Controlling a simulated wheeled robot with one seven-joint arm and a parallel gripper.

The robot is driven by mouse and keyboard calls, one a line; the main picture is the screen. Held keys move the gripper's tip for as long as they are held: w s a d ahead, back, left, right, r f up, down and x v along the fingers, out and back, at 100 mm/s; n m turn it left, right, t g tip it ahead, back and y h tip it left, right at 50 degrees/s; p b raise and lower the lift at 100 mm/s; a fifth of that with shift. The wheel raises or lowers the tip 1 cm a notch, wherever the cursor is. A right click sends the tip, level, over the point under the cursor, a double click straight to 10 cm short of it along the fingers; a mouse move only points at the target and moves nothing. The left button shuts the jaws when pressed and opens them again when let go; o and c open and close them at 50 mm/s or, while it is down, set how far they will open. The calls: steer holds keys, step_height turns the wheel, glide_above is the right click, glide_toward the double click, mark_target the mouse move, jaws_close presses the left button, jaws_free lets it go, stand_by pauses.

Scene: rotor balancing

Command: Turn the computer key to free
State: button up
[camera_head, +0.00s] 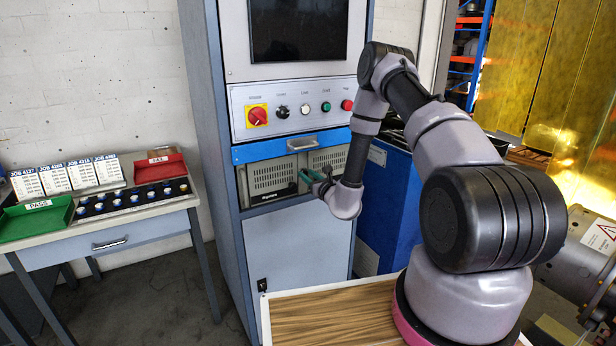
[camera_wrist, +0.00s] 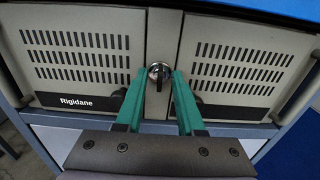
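The computer is a beige slotted unit labelled "Rigidane" (camera_head: 271,176), set in the blue cabinet; its two vented panels also fill the wrist view (camera_wrist: 75,60). A round chrome key lock (camera_wrist: 159,71) sits between the panels, with a small key part at its centre. My gripper (camera_wrist: 160,78) has two green fingers, one on each side of the lock, with a gap between them. It is open and appears empty. In the head view my gripper (camera_head: 311,177) is at the front of the computer, and the lock cannot be made out there.
Above the computer is a control panel with a red-and-yellow rotary switch (camera_head: 257,116) and several buttons, under a dark screen (camera_head: 298,28). A handle (camera_head: 302,143) projects just above. On the left, a bench (camera_head: 150,208) holds a green PASS tray (camera_head: 36,218) and a red FAIL tray (camera_head: 160,168).

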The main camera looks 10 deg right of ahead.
jaws_close()
steer(key=shift+m, duration=0.3)
steer(key=m, duration=1.7)
steer(key=shift+w+d+f, duration=0.1)
steer(key=shift+d+f, duration=0.05)
steer(key=shift+f, duration=0.05)
steer(key=shift+m, duration=0.3)
stand_by(0.4)
